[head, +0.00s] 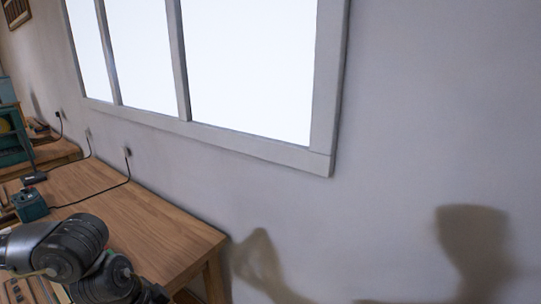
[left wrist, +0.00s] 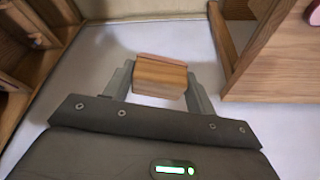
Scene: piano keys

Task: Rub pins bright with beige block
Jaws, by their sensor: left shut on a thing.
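In the left wrist view my left gripper (left wrist: 160,88) is shut on a wooden block (left wrist: 160,76) of a beige to reddish-brown tone. The block sits between the two grey fingers, with pale floor behind it. In the head view my dark left arm shows at the lower left, in front of a wooden table; its gripper and the block cannot be made out there. No pins can be made out in either view. My right gripper does not show.
A wooden table (head: 140,200) stands against the wall under a window (head: 250,70). A teal device (head: 30,204) with a cord sits on it. In the left wrist view wooden furniture (left wrist: 280,55) stands at the right, with more at the left (left wrist: 40,40).

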